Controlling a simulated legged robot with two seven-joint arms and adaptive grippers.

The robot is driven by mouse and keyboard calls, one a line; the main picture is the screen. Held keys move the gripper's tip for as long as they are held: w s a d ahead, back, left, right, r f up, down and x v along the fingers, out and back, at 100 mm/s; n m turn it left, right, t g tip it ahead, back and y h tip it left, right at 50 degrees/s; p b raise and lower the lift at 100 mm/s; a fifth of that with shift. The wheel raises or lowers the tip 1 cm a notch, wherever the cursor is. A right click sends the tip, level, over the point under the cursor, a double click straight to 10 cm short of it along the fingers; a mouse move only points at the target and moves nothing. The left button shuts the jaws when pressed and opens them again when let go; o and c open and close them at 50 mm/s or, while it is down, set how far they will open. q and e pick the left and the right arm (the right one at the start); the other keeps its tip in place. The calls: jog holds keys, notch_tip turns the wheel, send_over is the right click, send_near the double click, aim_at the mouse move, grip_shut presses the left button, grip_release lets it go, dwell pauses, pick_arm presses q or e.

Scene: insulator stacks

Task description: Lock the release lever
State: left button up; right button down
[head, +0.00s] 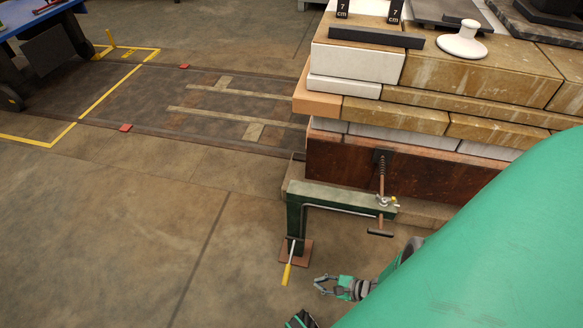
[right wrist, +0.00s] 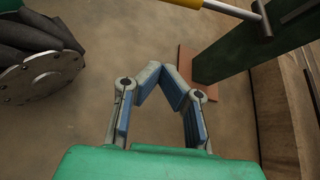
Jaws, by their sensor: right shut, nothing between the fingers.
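The release lever (head: 287,272) looks to be the steel rod with a yellow grip at the foot of the green clamp frame (head: 296,215). In the head view its grip points down, toward the front. In the right wrist view the yellow grip (right wrist: 185,2) is cut by the top edge, and its rod runs right to a dark cross-piece. My right gripper (head: 318,285) is just right of the grip and apart from it. In the right wrist view its fingertips (right wrist: 167,75) come together with nothing between them. My left gripper cannot be made out.
A screw with a T-handle (head: 380,232) hangs at the frame's right end. Behind it stands a stack of stone blocks (head: 450,75) on a rusty beam (head: 340,165). A brown foot plate (head: 303,257) lies under the frame. The floor to the left is clear.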

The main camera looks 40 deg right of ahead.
aim_at(290, 263)
jog(key=b+x, duration=0.6)
jog(key=x, duration=0.4)
jog(key=shift+a+f, duration=0.15)
jog(key=shift+f, duration=0.2)
jog(key=shift+r, duration=0.6)
jog(key=shift+a+r+p, duration=0.15)
jog(key=shift+r+p, duration=0.3)
jog(key=shift+r, duration=0.2)
jog(key=shift+s+a+r+p, duration=0.1)
jog(key=shift+a+r+p, duration=0.1)
jog(key=shift+r+p, duration=0.25)
jog(key=shift+a+r+p, duration=0.2)
jog(key=shift+r+p, duration=0.1)
jog(key=shift+r, duration=0.25)
